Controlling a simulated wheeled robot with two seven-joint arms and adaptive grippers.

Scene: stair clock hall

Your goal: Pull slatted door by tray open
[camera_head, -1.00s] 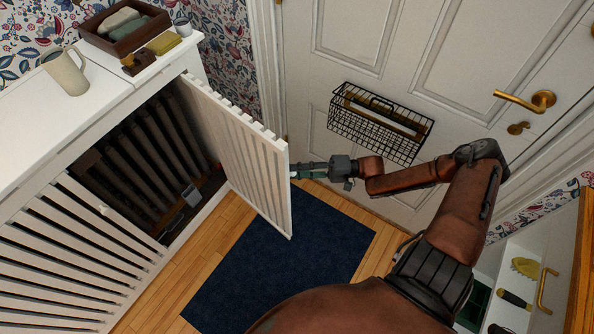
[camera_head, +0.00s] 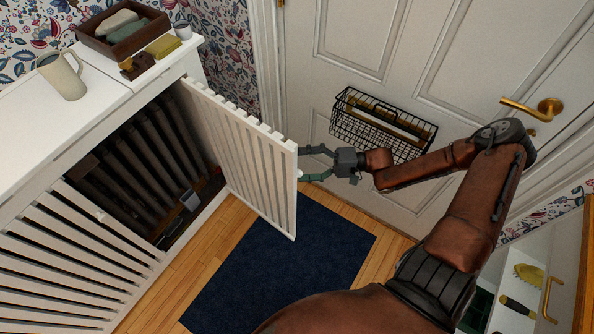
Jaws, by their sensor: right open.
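The slatted door by the tray (camera_head: 245,160) is white and stands swung well out from the white cabinet (camera_head: 95,110). Behind it the cabinet's interior shows a dark ribbed radiator (camera_head: 150,155). The brown tray (camera_head: 118,45) sits on the cabinet top above, holding soap-like blocks. My right gripper (camera_head: 312,163) is open at the door's outer edge, with its fingers spread. Whether a fingertip touches the door cannot be told. The door's handle is hidden. My left gripper is not in view.
A second slatted door (camera_head: 65,255) is shut at the left. A cream mug (camera_head: 63,78) and small items stand on top. A dark blue mat (camera_head: 285,265) covers the floor. A wire basket (camera_head: 380,122) hangs on the white panelled door behind my right arm.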

